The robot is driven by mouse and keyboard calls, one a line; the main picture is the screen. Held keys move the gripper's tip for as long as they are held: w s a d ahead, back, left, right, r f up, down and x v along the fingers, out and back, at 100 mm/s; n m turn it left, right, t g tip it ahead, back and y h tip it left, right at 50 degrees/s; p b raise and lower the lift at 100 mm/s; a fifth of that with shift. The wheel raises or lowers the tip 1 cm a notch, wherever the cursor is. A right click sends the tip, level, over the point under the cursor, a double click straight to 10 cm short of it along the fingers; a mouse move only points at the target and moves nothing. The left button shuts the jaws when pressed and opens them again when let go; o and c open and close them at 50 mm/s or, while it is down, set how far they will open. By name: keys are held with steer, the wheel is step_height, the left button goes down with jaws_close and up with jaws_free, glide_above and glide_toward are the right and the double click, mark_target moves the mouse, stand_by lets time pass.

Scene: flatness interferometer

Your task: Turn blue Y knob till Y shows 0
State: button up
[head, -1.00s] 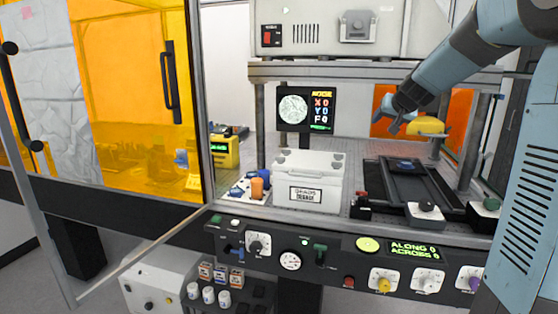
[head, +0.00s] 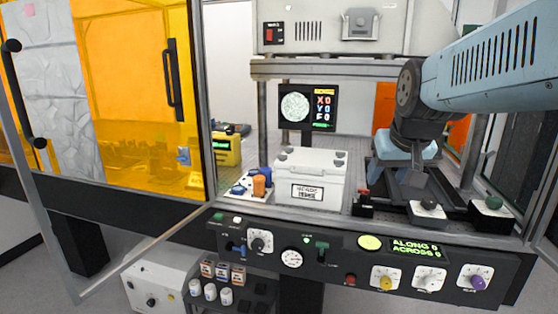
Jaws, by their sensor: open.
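A small white stage (head: 234,195) left of the white box carries blue knobs, one in front (head: 238,189) and one behind (head: 264,172), and an orange knob (head: 258,187). I cannot read which blue knob is marked Y. The small monitor (head: 308,108) behind shows a round speckled picture and lines that look like X 0, Y 0 and F 0. My gripper (head: 415,181) is open, well to the right of the knobs, over the dark slide beyond the front panel. My arm hides part of that slide, and the fingers are small and hard to make out.
A lidded white box (head: 310,180) stands between the knobs and my gripper. The front panel (head: 330,262) bears dials and a green readout. An orange see-through door (head: 120,90) stands at left. Metal posts (head: 260,125) frame the bench.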

steer(key=s+d+f+g, duration=0.1)
steer(key=s+f, duration=0.2)
steer(key=s, duration=0.7)
steer(key=shift+d+f, duration=0.3)
steer(key=shift+d, duration=0.05)
steer(key=shift+c, duration=0.3)
steer(key=shift+c, duration=0.9)
steer(key=shift+a, duration=0.1)
